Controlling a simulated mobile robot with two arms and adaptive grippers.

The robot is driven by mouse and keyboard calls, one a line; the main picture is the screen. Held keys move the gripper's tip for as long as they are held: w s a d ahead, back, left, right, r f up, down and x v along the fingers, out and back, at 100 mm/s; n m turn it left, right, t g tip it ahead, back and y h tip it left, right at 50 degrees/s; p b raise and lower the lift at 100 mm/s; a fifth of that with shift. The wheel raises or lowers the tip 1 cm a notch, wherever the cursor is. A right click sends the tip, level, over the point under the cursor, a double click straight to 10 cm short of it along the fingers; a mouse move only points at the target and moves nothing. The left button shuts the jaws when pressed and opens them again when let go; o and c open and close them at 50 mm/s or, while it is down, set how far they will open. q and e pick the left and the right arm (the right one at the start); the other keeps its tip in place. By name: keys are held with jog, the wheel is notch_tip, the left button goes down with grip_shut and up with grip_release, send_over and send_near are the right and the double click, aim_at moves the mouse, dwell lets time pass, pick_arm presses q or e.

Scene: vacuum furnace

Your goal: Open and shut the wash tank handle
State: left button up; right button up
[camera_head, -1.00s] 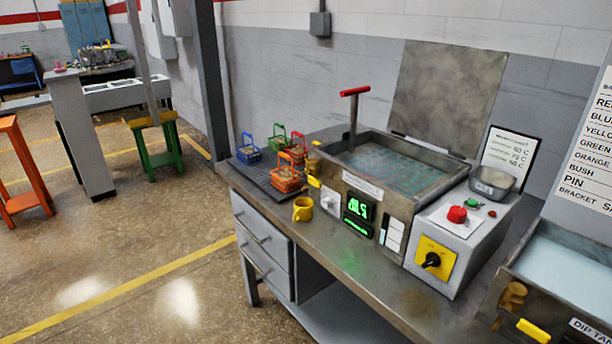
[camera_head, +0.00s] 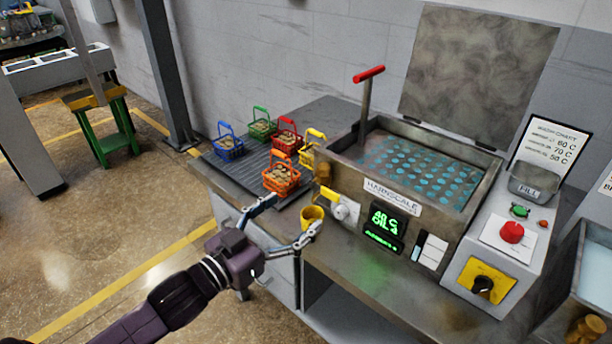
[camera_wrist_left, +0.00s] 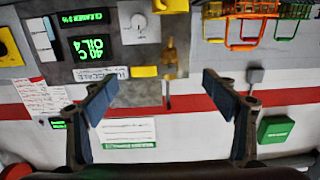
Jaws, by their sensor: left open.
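The wash tank (camera_head: 440,180) stands on the bench with its lid up. On its front left is a short yellow handle (camera_head: 328,195) beside a brass valve (camera_head: 322,172). In the left wrist view the yellow handle (camera_wrist_left: 145,72) lies between and beyond the fingers, with the brass fitting (camera_wrist_left: 170,60) next to it. A red-topped T-handle (camera_head: 369,74) stands up at the tank's left side. My left gripper (camera_head: 293,216) is open and empty, in front of the bench edge and apart from the handle. My right gripper is not in view.
A yellow mug (camera_head: 312,212) sits near the bench edge, partly behind a left finger. Several coloured baskets, such as the orange one (camera_head: 281,180), stand on the dark ribbed mat (camera_head: 228,172) left of the tank. A control box (camera_head: 500,255) stands to the right.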

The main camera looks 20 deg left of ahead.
aim_at(323, 189)
pick_arm(q)
jog(key=w+d, duration=0.1)
jog(key=w, duration=0.1)
jog(key=w+d+r+p, duration=0.1)
jog(key=w, duration=0.1)
jog(key=w+d+r, duration=0.1)
jog(key=w, duration=0.1)
jog(key=shift+w+d+p, duration=0.3)
jog(key=shift+w+p, duration=0.05)
jog(key=shift+w, duration=0.05)
